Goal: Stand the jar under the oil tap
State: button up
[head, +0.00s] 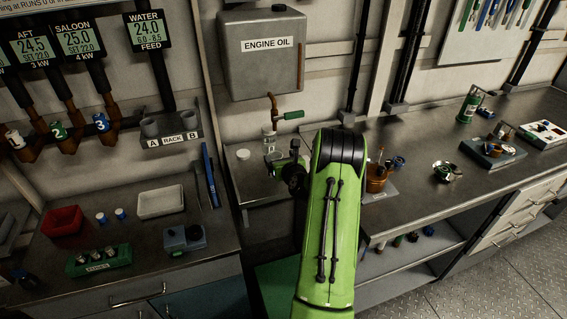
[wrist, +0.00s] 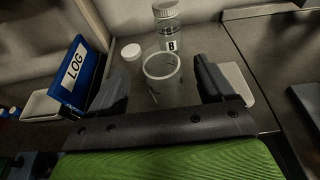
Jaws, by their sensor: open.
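An open, clear, empty-looking jar (wrist: 162,78) stands between the fingers of my gripper (wrist: 165,85) in the wrist view, with gaps on both sides. My gripper is open; it also shows in the head view (head: 281,165), low in front of the oil tap (head: 274,107). The tap has a green handle and comes down from the grey engine oil tank (head: 264,70). A second clear jar, with a white cap and a B label (wrist: 170,40), stands behind the open one. In the head view my arm and gripper hide much of the open jar.
A loose white lid (wrist: 131,52) lies left of the jars. A blue LOG book (wrist: 78,72) stands close to my left finger. A pale block-like thing (wrist: 236,82) is beside the right finger. A copper-coloured pot (head: 377,178) stands on the right bench.

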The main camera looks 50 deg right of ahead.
jog(key=s+a+r+n+g+y, duration=0.1)
jog(key=a+r+n+y, duration=0.1)
jog(key=a+r+n, duration=0.5)
jog(key=s+a+r+n+g+y, duration=0.1)
jog(key=s+a+r+n+y, duration=0.15)
jog(key=a+n, duration=0.85)
jog(key=s+a+r+n+g+y, duration=0.15)
jog(key=a+r+n, duration=0.4)
jog(key=a, duration=0.65)
jog(key=s+a+n+g, duration=0.1)
jog(key=s+a+n, duration=0.2)
jog(key=s+n, duration=0.3)
jog(key=s+a+n+g, duration=0.1)
jog(key=s+a+n, duration=0.2)
jog(key=s+n, duration=0.3)
jog(key=s+a+r+n+g+y, duration=0.1)
jog(key=s+a+n, duration=0.2)
jog(key=s+n, duration=0.3)
jog(key=s, duration=0.4)
jog(key=shift+s+a+g, duration=0.2)
jog(key=shift+a+g, duration=0.15)
jog(key=shift+r, duration=0.15)
